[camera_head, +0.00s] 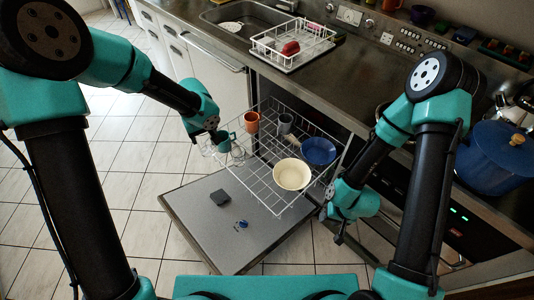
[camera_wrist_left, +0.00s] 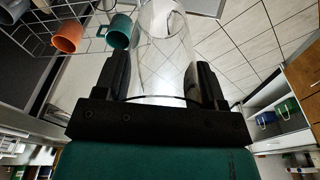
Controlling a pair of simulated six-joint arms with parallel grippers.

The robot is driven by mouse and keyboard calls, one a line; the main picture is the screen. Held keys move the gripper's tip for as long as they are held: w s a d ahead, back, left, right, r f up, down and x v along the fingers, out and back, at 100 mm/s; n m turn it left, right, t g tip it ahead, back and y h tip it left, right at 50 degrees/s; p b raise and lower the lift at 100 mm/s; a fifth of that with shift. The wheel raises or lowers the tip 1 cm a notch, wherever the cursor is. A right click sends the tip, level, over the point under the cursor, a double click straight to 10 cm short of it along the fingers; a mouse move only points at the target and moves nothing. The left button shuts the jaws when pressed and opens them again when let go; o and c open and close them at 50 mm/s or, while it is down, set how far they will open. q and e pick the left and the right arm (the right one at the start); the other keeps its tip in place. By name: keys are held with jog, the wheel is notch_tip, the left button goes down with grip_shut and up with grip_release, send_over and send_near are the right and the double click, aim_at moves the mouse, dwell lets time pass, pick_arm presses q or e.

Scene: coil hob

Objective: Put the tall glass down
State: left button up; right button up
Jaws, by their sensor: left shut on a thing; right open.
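The tall glass (camera_wrist_left: 165,45) is clear and fills the space between the fingers of my left gripper (camera_wrist_left: 163,75) in the left wrist view. My left gripper is shut on it. In the head view my left gripper (camera_head: 213,138) is at the left edge of the pulled-out dishwasher rack (camera_head: 262,186), and the glass is hard to make out there. A teal mug (camera_head: 222,142) is close beside this gripper; it also shows in the left wrist view (camera_wrist_left: 119,31). My right gripper (camera_head: 332,224) is open and empty, near the rack's right front corner.
The rack holds an orange cup (camera_head: 251,122), a grey mug (camera_head: 285,123), a cream bowl (camera_head: 292,174) and a blue bowl (camera_head: 318,151). The open dishwasher door (camera_head: 205,225) carries a dark block. A white dish rack (camera_head: 292,45) and a blue pot (camera_head: 497,158) stand on the counter.

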pick_arm(q)
jog(key=shift+w+d, duration=0.1)
jog(key=w+d+f, duration=0.7)
jog(key=d+f, duration=0.1)
jog(key=d, duration=0.2)
jog(key=w+d+f+m, duration=0.1)
jog(key=w+d+f, duration=0.6)
jog(key=d, duration=0.3)
jog(key=shift+d+f+m, duration=0.3)
jog(key=shift+d+f, duration=0.1)
jog(key=shift+f, duration=0.05)
notch_tip(320, 180, down, 6)
jog(key=shift+f, duration=0.15)
jog(key=shift+f, duration=1.85)
jog(key=shift+f, duration=0.1)
